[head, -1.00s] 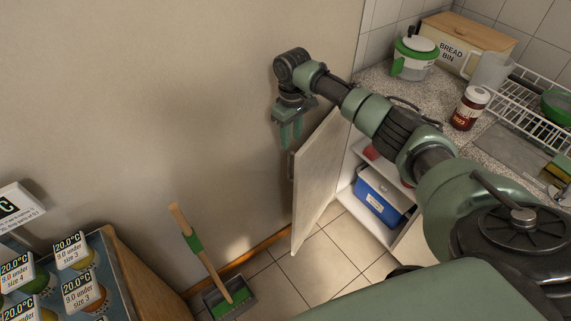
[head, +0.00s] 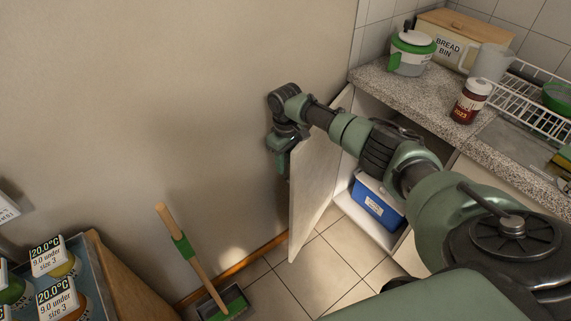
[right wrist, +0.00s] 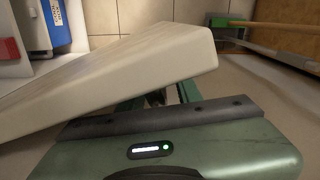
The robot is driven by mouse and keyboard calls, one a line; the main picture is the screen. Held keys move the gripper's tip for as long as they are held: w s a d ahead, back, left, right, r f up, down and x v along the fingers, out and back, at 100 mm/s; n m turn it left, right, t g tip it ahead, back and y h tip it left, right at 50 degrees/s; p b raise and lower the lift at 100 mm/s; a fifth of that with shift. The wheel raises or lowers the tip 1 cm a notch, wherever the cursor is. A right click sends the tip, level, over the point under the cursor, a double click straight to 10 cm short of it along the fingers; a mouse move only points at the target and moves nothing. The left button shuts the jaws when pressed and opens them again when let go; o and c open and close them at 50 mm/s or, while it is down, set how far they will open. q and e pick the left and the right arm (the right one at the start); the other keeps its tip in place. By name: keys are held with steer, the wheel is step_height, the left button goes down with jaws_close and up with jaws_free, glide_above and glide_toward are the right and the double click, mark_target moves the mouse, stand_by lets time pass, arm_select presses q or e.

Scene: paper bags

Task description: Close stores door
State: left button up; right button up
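The stores door (head: 316,185) is a pale panel standing open from the low cupboard, its free edge toward the wall side. It also shows in the right wrist view (right wrist: 120,75), slanting close in front of the gripper. My right gripper (head: 280,160) points down at the outer, wall side of the door, near its upper free edge. In the right wrist view its two green fingers (right wrist: 160,97) are apart, with the door partly covering them. I see nothing held. Contact with the door cannot be told. My left gripper is out of view.
The open cupboard holds a blue and white box (head: 376,203). A speckled counter (head: 400,92) above carries a jar (head: 470,102), a bread bin (head: 462,38) and a dish rack (head: 530,108). A broom (head: 190,255) and dustpan (head: 228,304) lean at lower left.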

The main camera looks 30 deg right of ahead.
steer(key=shift+f, duration=0.65)
steer(key=shift+c, duration=0.2)
jaws_close()
stand_by(0.8)
